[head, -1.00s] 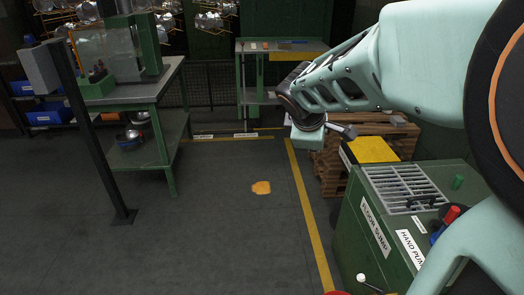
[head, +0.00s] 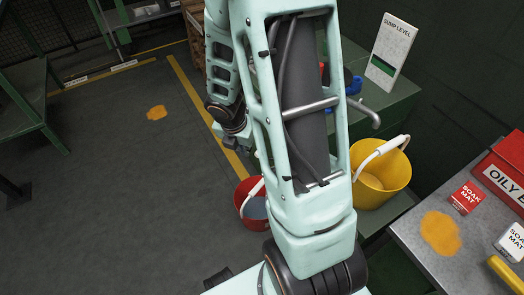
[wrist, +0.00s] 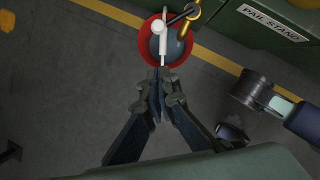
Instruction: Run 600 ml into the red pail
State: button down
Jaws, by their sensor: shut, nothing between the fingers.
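The red pail (head: 240,192) stands low beside the green bench, partly hidden behind my arm in the head view. Grey-blue shows inside it, and a white handle crosses its top. In the wrist view the red pail (wrist: 143,52) is just beyond my fingertips.
A yellow pail (head: 382,178) stands right of my arm. A sump level board (head: 391,52) is on the green bench. A grey table (head: 455,262) holds soak mats and a red box. A "PAIL STAND" label (wrist: 272,22) shows. Open floor lies left.

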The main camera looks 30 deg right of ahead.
jog(key=s+a+f+b+x, duration=0.15)
jog(key=b+x, duration=0.45)
jog(key=x, duration=0.6)
jog(key=shift+n, duration=0.4)
jog(key=shift+w+d+r+p, duration=0.1)
jog(key=shift+w+d+r, duration=0.25)
jog(key=shift+d, duration=0.25)
jog(key=shift+w+d+r+p, duration=0.2)
jog(key=shift+d+r, duration=0.1)
jog(key=shift+d, duration=0.3)
jog(key=shift+w+d+r+p, duration=0.1)
jog(key=shift+w+d+r, duration=0.25)
jog(key=shift+d, duration=0.25)
jog(key=shift+w+d+m+g, duration=0.1)
jog(key=shift+w+m+g, duration=0.25)
jog(key=shift+m, duration=0.15)
jog(key=w+d+m+g+p, duration=0.2)
jog(key=w+d+m+p, duration=0.3)
jog(key=m, duration=0.5)
jog(key=shift+w, duration=0.3)
jog(key=shift+d, duration=0.1)
